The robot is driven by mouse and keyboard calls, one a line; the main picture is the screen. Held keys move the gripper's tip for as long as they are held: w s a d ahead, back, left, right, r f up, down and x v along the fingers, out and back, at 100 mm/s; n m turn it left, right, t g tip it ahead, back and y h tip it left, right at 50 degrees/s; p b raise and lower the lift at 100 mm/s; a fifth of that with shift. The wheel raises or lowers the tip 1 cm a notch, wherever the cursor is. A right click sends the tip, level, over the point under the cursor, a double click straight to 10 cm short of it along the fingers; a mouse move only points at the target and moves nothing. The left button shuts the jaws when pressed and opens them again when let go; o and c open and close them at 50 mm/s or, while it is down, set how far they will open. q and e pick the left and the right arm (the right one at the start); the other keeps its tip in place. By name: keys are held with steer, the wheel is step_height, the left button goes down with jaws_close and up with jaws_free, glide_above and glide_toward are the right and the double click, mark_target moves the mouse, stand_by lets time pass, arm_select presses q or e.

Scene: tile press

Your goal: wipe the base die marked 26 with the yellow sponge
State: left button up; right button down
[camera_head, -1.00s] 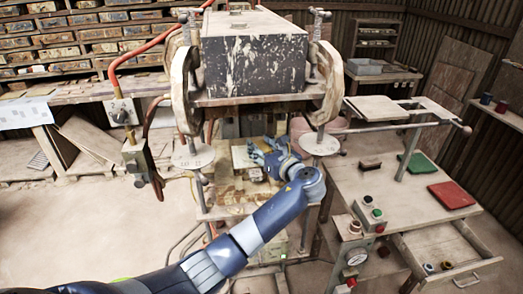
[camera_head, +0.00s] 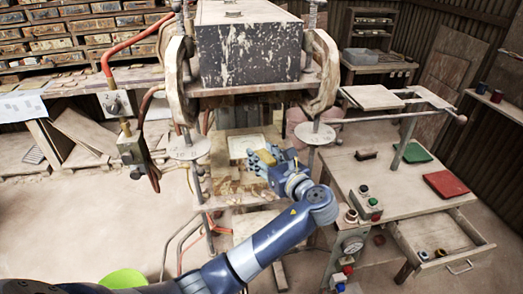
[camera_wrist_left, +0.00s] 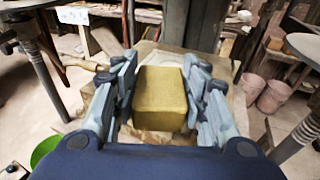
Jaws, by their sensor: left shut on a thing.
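In the left wrist view, my left gripper (camera_wrist_left: 160,95) is shut on the yellow sponge (camera_wrist_left: 160,92), a block between its two fingers. In the head view, the left gripper (camera_head: 263,162) is inside the press, above the lower bed; the sponge cannot be made out there. A pale square die (camera_head: 243,146) shows on the bed just behind and left of the gripper, partly covered by it. I cannot read the number 26 on it. Whether the sponge touches the die is not clear. My right gripper is not in view.
The heavy press block (camera_head: 250,55) hangs over the bed, between side columns with round discs (camera_head: 188,147). A side table (camera_head: 400,195) at the right holds a green pad (camera_head: 412,152), a red pad (camera_head: 449,186) and control buttons. An open drawer (camera_head: 440,240) juts out below.

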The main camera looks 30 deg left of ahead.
arm_select(q)
steer(key=s+d, duration=0.4)
steer(key=s, duration=0.2)
steer(key=shift+d, duration=0.3)
stand_by(0.3)
steer(key=s+d+f+m+t+h+b, duration=0.2)
steer(key=s+f+b, duration=0.5)
steer(key=s+d+f+m+t+h+b, duration=0.2)
steer(key=s+f+m+t+h+b, duration=0.1)
steer(key=s+f+b, duration=0.4)
steer(key=shift+f+h, duration=0.3)
steer(key=shift+f, duration=0.3)
